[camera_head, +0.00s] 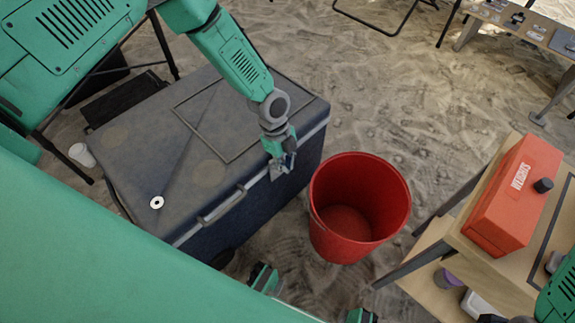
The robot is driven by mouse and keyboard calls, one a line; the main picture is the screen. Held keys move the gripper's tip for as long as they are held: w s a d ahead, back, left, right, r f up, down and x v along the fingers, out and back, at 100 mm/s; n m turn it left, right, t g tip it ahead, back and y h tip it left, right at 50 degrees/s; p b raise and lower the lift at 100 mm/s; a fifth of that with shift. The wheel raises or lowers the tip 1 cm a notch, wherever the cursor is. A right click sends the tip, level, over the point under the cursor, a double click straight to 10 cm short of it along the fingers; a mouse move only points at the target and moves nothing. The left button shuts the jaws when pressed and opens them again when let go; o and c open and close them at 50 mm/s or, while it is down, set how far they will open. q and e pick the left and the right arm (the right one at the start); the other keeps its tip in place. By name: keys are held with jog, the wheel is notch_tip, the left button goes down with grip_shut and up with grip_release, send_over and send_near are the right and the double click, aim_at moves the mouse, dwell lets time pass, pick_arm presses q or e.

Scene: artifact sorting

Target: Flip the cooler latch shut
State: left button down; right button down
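The cooler (150,130) is a large dark blue-grey box on the sand with its lid down. A bar-like handle (222,205) runs along its front upper edge. My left gripper (284,172) points down at the front edge of the lid, near the right end of that side. The latch itself is hard to make out and seems partly hidden by the gripper. The fingers are small and dark against the cooler, so I cannot tell whether they are open, or touching the latch. My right arm (562,292) shows at the lower right edge; its gripper is out of view.
A red bucket (388,190) stands open and empty just right of the cooler. A wooden table (480,262) at right carries a red box (515,195) marked "WEIGHTS". A white cup (82,155) lies left of the cooler. Sand behind the bucket is clear.

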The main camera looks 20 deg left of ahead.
pick_arm(q)
jog(key=s+p+v, duration=0.1)
jog(key=p+v, duration=0.3)
jog(key=v, duration=0.6)
jog(key=shift+w+d, duration=0.3)
jog(key=shift+w, duration=0.1)
